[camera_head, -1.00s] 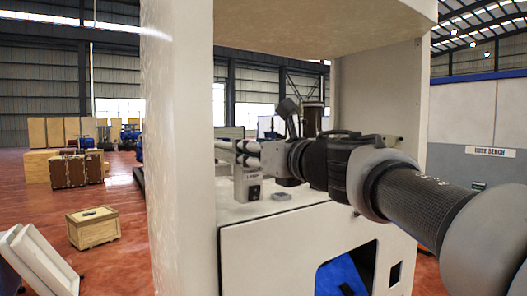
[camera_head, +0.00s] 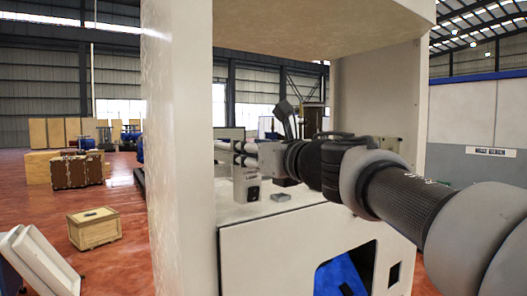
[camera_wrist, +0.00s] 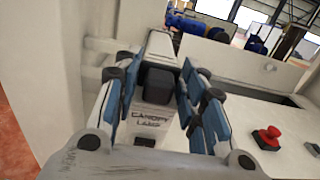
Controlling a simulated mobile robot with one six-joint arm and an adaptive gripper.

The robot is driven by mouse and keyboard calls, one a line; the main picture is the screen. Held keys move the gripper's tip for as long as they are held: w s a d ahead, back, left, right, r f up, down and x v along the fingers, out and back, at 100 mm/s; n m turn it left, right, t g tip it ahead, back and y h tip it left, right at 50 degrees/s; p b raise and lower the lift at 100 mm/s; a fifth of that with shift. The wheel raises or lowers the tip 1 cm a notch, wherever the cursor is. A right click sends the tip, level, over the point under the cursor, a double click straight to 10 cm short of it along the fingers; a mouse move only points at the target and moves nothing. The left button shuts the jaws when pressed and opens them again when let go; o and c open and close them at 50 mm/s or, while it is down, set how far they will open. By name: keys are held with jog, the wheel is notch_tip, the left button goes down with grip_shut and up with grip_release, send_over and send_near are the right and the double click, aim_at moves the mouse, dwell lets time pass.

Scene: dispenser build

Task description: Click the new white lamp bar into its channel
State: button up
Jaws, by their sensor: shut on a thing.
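In the wrist view, the blue-padded fingers of my gripper (camera_wrist: 158,82) stand on both sides of a white bar with a dark block at its near end, which I take to be the lamp bar (camera_wrist: 160,45). A white box lettered CANOPY LAMP (camera_wrist: 150,119) sits just below it. In the head view, my gripper (camera_head: 262,157) points left above the same small box (camera_head: 247,187), at the level of pale horizontal bars (camera_head: 231,146). The wrist and fingers hide most of the held bar. I cannot tell whether it is seated in its channel.
A white upright panel (camera_head: 180,150) stands close on the left, with a canopy (camera_head: 320,25) overhead. A red button (camera_wrist: 267,138) is on the white counter, right of the fingers. A small grey block (camera_head: 280,197) lies on the counter. A wooden crate (camera_head: 94,230) is on the floor.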

jog(key=shift+r, duration=0.3)
jog(key=o, duration=1.4)
jog(key=shift+w+a+f, duration=0.25)
jog(key=shift+a+f, duration=0.05)
jog(key=shift+c, duration=0.2)
jog(key=shift+o, duration=0.5)
jog(key=o, duration=0.4)
jog(key=shift+d, duration=0.1)
jog(key=shift+s, duration=0.1)
jog(key=shift+b+v, duration=0.6)
jog(key=shift+v, duration=2.3)
